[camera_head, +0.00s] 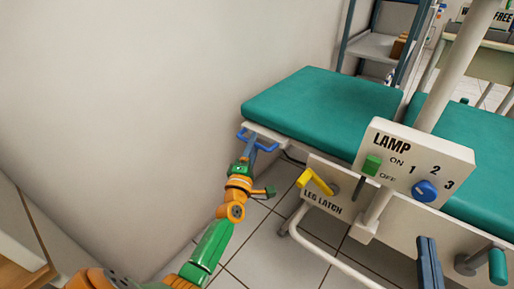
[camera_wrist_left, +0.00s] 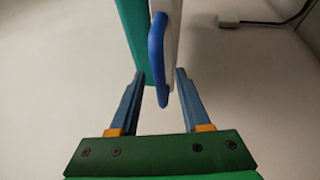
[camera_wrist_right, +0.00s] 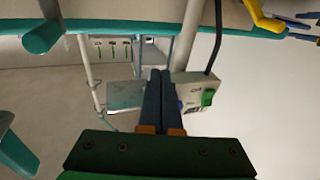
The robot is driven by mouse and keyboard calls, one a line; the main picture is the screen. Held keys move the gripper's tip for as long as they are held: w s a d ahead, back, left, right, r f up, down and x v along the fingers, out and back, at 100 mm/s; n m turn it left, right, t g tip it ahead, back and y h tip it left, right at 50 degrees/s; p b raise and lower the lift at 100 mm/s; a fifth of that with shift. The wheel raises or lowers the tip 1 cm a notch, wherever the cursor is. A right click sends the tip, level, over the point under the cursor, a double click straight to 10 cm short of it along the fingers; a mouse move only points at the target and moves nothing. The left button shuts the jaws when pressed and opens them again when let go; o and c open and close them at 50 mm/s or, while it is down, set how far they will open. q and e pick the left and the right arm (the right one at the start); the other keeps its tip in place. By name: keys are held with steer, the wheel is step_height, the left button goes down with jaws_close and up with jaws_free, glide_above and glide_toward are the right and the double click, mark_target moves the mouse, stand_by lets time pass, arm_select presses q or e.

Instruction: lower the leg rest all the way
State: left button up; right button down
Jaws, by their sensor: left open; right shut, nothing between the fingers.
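The leg rest (camera_head: 320,104) is the green padded section at the left end of the chair, standing out roughly level with the seat pad. A blue handle (camera_head: 243,135) sits at its outer end; it also shows in the left wrist view (camera_wrist_left: 157,50). My left gripper (camera_head: 251,145) is open at this handle. In the left wrist view its fingers stand on either side of the handle's near end, with gaps visible. The yellow leg latch lever (camera_head: 315,181) is on the white side panel, tilted up to the left. My right gripper (camera_head: 428,262) is shut and empty by the chair's side.
The lamp panel (camera_head: 414,160) with a green switch and a blue knob stands in front of the seat pad (camera_head: 470,150). A green-gripped crank (camera_head: 496,266) is right of my right gripper. A wall lies close behind the leg rest.

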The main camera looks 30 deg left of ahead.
arm_select(q)
steer(key=shift+w+a+r, duration=0.1)
steer(key=shift+w+a, duration=0.05)
steer(key=shift+w, duration=0.3)
jaws_close()
arm_select(e)
step_height(320, 180, up, 2)
steer(key=shift+s+a+r+t, duration=0.1)
steer(key=shift+s+t, duration=0.05)
steer(key=shift+t, duration=0.45)
stand_by(0.5)
